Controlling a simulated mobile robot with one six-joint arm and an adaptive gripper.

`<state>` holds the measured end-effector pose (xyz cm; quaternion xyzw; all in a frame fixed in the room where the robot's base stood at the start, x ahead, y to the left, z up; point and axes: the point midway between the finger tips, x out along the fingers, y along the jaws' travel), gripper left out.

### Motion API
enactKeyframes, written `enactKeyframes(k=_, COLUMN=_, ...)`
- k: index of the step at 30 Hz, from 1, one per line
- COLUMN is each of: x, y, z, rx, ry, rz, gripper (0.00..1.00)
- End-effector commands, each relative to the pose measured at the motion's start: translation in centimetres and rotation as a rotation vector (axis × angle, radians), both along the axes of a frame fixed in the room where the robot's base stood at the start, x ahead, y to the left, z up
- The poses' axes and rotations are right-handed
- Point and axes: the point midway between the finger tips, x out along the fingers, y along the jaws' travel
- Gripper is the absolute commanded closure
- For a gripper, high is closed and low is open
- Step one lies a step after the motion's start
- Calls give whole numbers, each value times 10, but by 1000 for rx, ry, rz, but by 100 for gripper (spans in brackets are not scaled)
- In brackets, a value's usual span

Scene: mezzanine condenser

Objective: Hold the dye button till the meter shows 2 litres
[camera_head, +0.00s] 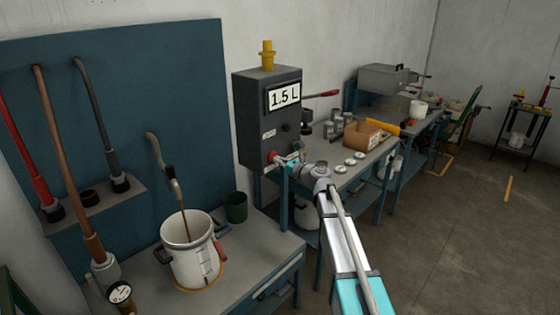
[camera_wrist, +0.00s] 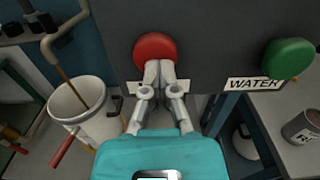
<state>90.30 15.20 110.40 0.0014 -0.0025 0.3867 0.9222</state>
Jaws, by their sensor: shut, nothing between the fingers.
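The meter display (camera_head: 285,97) on the dark grey control box (camera_head: 250,120) reads 1.5 L. My gripper (camera_wrist: 158,68) is shut and empty. Its fingertips are at the lower part of a red button (camera_wrist: 154,45) on the box and appear to touch it. The fingers cover most of the label under this button, so I cannot read it. A green button (camera_wrist: 288,58) is to the right, by a label reading WATER (camera_wrist: 254,84). A curved spout (camera_head: 153,148) hangs over a white pot (camera_head: 180,260), with a brown stream beneath it.
A dark green cup (camera_head: 236,208) stands beside the pot on the left bench. Tall levers (camera_head: 62,150) stand against the blue panel. A cardboard box (camera_head: 362,137) and cans occupy the right bench. The floor at right is mostly clear.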

Motion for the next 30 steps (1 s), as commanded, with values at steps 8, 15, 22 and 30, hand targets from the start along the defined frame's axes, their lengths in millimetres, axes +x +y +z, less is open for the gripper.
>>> enactKeyframes(k=8, x=6, y=6, z=1, rx=4, ry=0, rz=6, gripper=100)
enactKeyframes(k=15, x=6, y=6, z=1, rx=4, ry=0, rz=6, gripper=100)
enactKeyframes(k=22, x=-1, y=-1, z=2, rx=5, ry=-1, rz=6, gripper=100)
enactKeyframes(k=30, x=-21, y=-29, z=4, rx=5, ry=-4, rz=2, gripper=100)
